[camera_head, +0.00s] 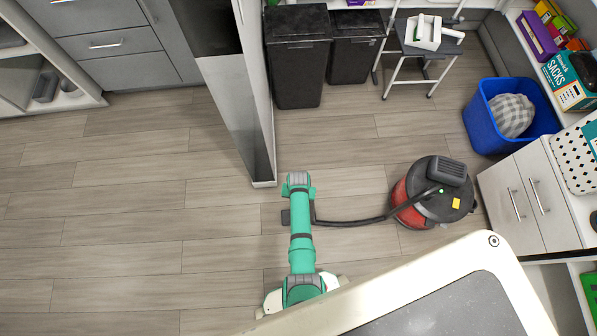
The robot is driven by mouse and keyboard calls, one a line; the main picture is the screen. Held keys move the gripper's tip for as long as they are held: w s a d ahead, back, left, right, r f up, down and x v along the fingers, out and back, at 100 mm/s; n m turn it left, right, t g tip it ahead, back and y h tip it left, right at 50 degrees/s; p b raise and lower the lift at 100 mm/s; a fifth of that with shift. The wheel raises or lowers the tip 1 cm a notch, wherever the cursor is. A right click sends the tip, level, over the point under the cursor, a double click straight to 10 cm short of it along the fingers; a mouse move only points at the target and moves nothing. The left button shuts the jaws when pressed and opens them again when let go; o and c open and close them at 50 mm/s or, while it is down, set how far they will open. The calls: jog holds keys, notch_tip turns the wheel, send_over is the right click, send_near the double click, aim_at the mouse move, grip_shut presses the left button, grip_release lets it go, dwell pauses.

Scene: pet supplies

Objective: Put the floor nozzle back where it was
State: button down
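A red and black canister vacuum (410,195) stands on the wood floor right of centre. Its dark hose (352,222) runs left along the floor and passes behind my green arm. A small dark piece (286,217) shows just left of the arm, at the hose's end; it looks like the floor nozzle, mostly hidden by the arm. My arm reaches forward from the bottom of the view, and its far end is near the post. My gripper's fingers do not show, so I cannot tell whether they touch the nozzle.
A grey upright panel (238,110) stands just beyond my arm. Two black bins (298,60) and a grey step stool (425,45) are at the back. A blue tub (480,125) and white cabinet (522,200) are on the right. The floor at left is clear.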

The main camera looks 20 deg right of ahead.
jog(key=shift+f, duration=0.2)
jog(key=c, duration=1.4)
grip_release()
